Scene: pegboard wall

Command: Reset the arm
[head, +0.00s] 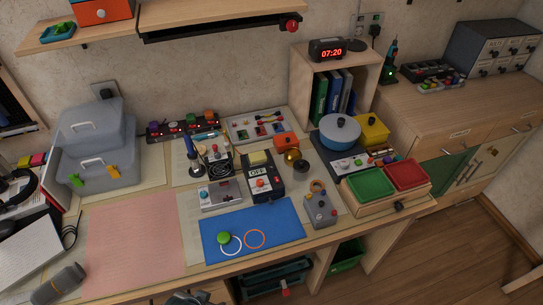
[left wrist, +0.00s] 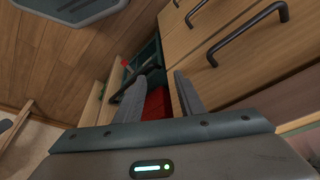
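My left gripper (left wrist: 160,82) shows in the left wrist view with its two fingers apart and nothing between their tips. It hangs low in front of the workbench's drawer fronts (left wrist: 238,45), above the wooden floor. Behind the fingers are a dark green open bin (left wrist: 150,55) and something red (left wrist: 156,103), partly hidden by the fingers. In the head view a dark grey shape (head: 195,298) is cut off at the bottom edge; I cannot tell which part of me it is. My right gripper is not seen.
Black drawer handles (left wrist: 248,33) stick out near my left gripper. Floor (head: 440,245) is clear at right.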

